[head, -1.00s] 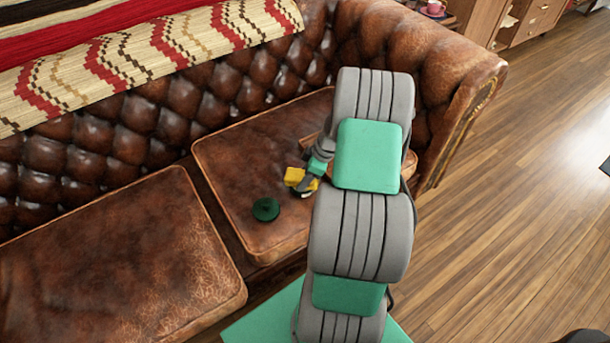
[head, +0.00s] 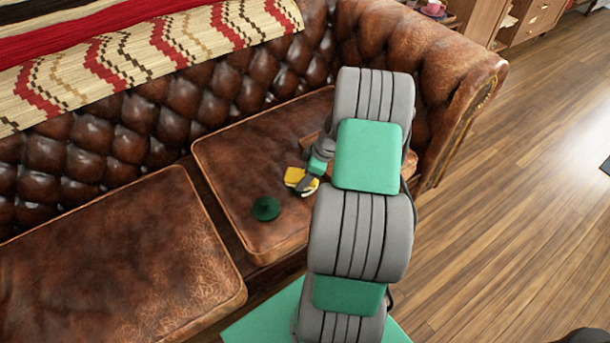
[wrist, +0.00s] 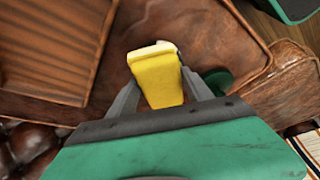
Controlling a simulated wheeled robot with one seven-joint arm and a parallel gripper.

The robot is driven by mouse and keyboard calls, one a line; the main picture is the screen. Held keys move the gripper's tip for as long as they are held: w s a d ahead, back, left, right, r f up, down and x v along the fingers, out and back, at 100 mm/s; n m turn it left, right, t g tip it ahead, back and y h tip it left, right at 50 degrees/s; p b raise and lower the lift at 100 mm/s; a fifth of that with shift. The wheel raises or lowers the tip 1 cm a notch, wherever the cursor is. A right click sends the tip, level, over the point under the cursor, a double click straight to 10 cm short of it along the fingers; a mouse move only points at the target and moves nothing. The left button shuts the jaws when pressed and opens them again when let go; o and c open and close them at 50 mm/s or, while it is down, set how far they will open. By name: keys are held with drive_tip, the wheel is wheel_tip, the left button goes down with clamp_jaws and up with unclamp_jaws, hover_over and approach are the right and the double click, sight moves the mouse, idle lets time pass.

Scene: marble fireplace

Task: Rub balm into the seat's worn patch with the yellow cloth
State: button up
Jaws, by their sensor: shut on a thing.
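The yellow cloth (head: 295,177) is in my gripper (head: 304,185), low over the right seat cushion (head: 235,160). In the wrist view the folded cloth (wrist: 158,80) sits between both fingers, with a pale edge at its far end. I cannot tell whether it touches the leather. A dark green round tin (head: 265,208) lies on the same cushion, left of my gripper and nearer the front. In the wrist view the tin (wrist: 218,80) is partly hidden behind the right finger. Pale crackled leather shows on the left cushion (head: 195,270); no distinct worn patch is clear near the cloth.
A wooden tray or board (wrist: 50,45) lies on the cushion beside my gripper, mostly hidden by my arm in the head view. The tufted backrest (head: 170,110) and right armrest (head: 430,70) enclose the seat. A patterned blanket (head: 150,50) drapes over the back.

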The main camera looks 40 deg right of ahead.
drive_tip(key=shift+r+p, duration=2.3)
drive_tip(key=shift+r, duration=1.15)
